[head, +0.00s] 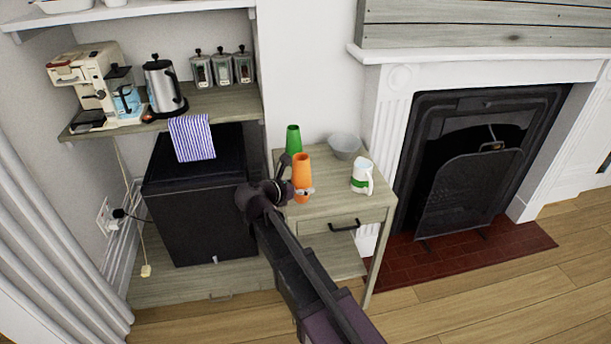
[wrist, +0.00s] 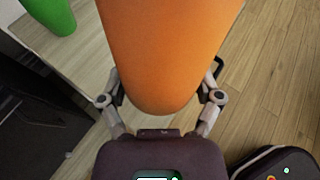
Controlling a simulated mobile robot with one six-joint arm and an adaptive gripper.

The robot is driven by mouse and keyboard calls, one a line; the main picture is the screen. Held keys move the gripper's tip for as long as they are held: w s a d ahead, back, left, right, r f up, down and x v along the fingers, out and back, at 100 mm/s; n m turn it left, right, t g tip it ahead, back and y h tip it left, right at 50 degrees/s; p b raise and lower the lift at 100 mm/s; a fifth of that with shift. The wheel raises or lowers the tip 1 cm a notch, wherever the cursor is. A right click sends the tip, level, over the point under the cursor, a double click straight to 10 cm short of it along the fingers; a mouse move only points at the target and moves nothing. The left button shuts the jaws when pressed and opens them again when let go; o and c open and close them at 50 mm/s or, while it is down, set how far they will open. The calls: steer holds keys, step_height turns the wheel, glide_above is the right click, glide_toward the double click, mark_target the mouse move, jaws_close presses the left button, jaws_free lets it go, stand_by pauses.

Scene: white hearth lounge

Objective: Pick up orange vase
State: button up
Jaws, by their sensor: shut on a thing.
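The orange vase (head: 302,172) is upright at the small wooden side table in the head view. My gripper (head: 299,190) is at its lower part, with the jaws shut on it. In the wrist view the orange vase (wrist: 168,50) fills the upper middle, between the two fingers of my gripper (wrist: 160,98). The fingertips are partly hidden behind the vase. I cannot tell whether its base touches the tabletop.
On the side table (head: 330,206) stand a green vase (head: 293,139) just behind, a grey bowl (head: 345,146) and a white-and-green mug (head: 361,177) to the right. A black mini fridge (head: 200,205) is left; a fireplace (head: 465,165) is right.

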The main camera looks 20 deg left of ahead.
steer(key=s+d, duration=0.2)
steer(key=s, duration=0.7)
steer(key=shift+s+r+p, duration=0.35)
steer(key=shift+r, duration=0.1)
steer(key=shift+d, duration=0.1)
steer(key=shift+r, duration=0.1)
step_height(320, 180, up, 38)
steer(key=p, duration=3.8)
steer(key=shift+s, duration=0.15)
